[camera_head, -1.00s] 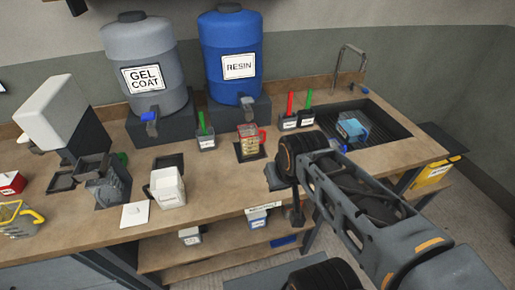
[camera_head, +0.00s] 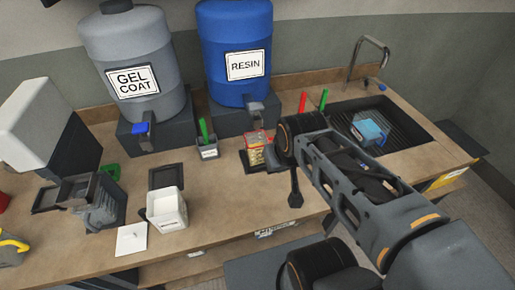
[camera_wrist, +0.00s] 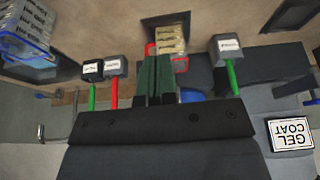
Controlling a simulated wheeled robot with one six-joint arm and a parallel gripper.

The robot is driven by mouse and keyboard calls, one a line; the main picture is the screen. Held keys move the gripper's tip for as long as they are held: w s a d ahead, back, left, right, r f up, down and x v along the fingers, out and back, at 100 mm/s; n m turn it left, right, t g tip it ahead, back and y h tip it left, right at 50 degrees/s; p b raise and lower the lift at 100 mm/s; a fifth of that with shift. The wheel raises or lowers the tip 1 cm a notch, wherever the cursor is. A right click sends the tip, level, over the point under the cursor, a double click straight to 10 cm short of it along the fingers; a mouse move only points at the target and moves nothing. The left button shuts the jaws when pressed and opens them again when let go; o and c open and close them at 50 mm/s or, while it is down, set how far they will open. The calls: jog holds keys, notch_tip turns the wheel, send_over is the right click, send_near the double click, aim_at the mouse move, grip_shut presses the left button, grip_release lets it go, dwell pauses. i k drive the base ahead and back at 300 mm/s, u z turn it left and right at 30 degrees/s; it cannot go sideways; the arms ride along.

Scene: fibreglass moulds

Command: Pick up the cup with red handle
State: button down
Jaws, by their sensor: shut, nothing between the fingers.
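The cup with red handle (camera_head: 256,148) is a clear measuring cup with red marks and yellowish contents. It stands on a dark square mat on the bench below the blue resin drum, its right side partly behind my arm. In the upside-down wrist view the cup (camera_wrist: 170,38) shows just beyond my gripper (camera_wrist: 163,58), whose fingers are together and cover part of it. Nothing is held. In the head view my arm reaches in from the right and its end is right of the cup; the fingers are not clear there.
A holder with a green-handled brush (camera_head: 207,146) stands left of the cup. Red and green brush handles show behind my arm. A sink (camera_head: 405,122) holds a blue container (camera_head: 370,130). The grey gel coat drum (camera_head: 132,60) and blue resin drum (camera_head: 235,50) stand behind.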

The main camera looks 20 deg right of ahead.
aim_at(255, 141)
jog(key=u, duration=0.45)
jog(key=k, duration=1.1)
jog(key=u, duration=1.4)
jog(key=i, duration=0.95)
jog(key=z, duration=0.8)
jog(key=i, duration=0.3)
jog(key=z, duration=0.3)
